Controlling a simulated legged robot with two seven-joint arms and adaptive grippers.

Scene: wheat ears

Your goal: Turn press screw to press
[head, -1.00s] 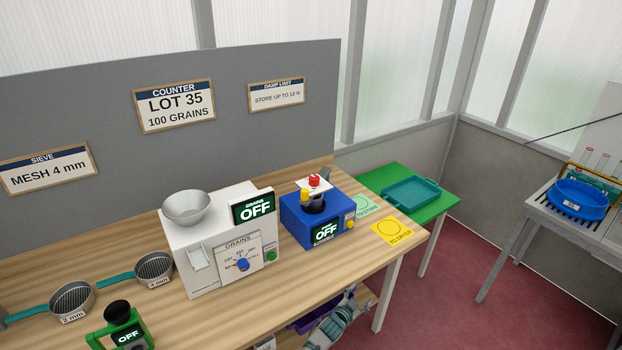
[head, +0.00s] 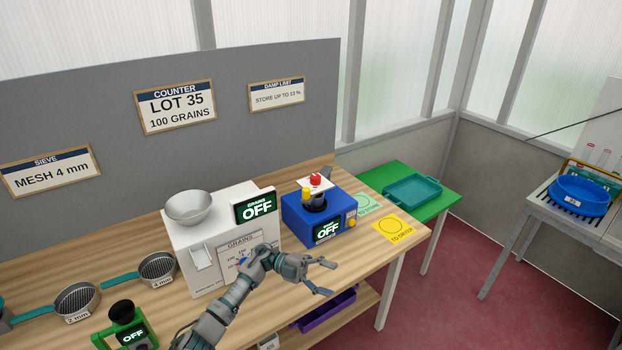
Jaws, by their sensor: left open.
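The blue meter box (head: 294,226) stands on the wooden bench and its display reads OFF. On its top are a red knob (head: 316,179) over a white plate, a yellow knob (head: 306,194) and a dark round cup (head: 315,207). Which of these is the press screw I cannot tell for sure. My left gripper (head: 328,278) is open and empty, in front of and below the blue box, pointing right. It is apart from the box and its knobs. My left arm covers part of the white counter's dial. My right gripper is out of view.
The white grain counter (head: 190,246) with a bowl (head: 188,207) stands left of the blue box. A yellow card (head: 392,229) lies at the bench's right end. A teal tray (head: 412,189) sits on a green table (head: 439,204). A purple bin (head: 327,311) is on the lower shelf.

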